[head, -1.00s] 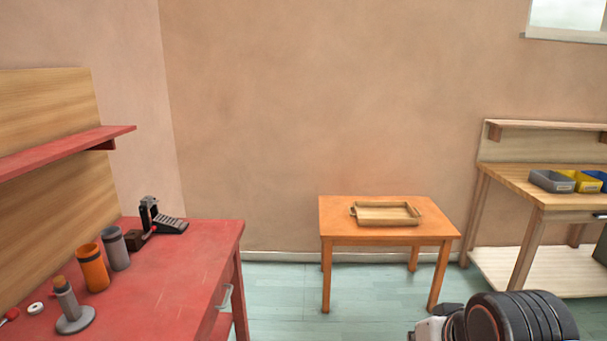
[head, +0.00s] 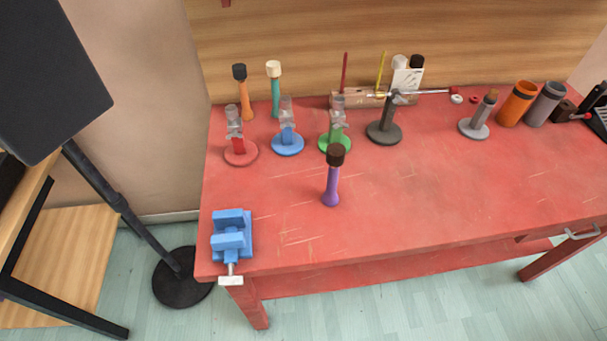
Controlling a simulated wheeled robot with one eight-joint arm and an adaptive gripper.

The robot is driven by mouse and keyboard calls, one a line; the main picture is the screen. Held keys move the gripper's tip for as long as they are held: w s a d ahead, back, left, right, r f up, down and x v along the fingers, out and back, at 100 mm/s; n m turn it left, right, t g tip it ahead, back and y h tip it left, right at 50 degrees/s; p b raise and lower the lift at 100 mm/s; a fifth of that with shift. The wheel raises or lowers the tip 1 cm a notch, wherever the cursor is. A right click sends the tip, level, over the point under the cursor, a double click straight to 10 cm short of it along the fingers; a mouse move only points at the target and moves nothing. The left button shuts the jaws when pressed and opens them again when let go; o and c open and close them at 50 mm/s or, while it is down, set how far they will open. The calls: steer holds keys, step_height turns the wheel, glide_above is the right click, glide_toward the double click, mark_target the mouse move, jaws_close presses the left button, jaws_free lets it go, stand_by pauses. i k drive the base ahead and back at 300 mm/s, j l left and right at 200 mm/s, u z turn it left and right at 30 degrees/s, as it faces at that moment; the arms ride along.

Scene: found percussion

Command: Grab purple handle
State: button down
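The purple handle (head: 331,187) stands upright on the red workbench (head: 420,210), with a dark brown, wider head at its top.
A blue vise (head: 232,236) is at the bench's front left corner. Behind the handle are red (head: 240,153), blue (head: 288,144) and green (head: 334,141) stands, and a dark stand (head: 384,130). A black speaker (head: 50,75) stands left. The bench's front middle is clear.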

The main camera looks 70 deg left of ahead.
mark_target(330, 199)
steer(key=u, duration=2.45)
steer(key=k+l, duration=0.15)
steer(key=l, duration=0.25)
steer(key=k+l+u, duration=0.1)
steer(key=l, duration=0.3)
steer(key=k+l, duration=0.2)
steer(key=l, duration=0.15)
steer(key=k+l+u, duration=0.1)
steer(key=l, duration=0.3)
steer(key=k+l, duration=0.25)
steer(key=i+l+u, duration=0.05)
steer(key=l, duration=0.1)
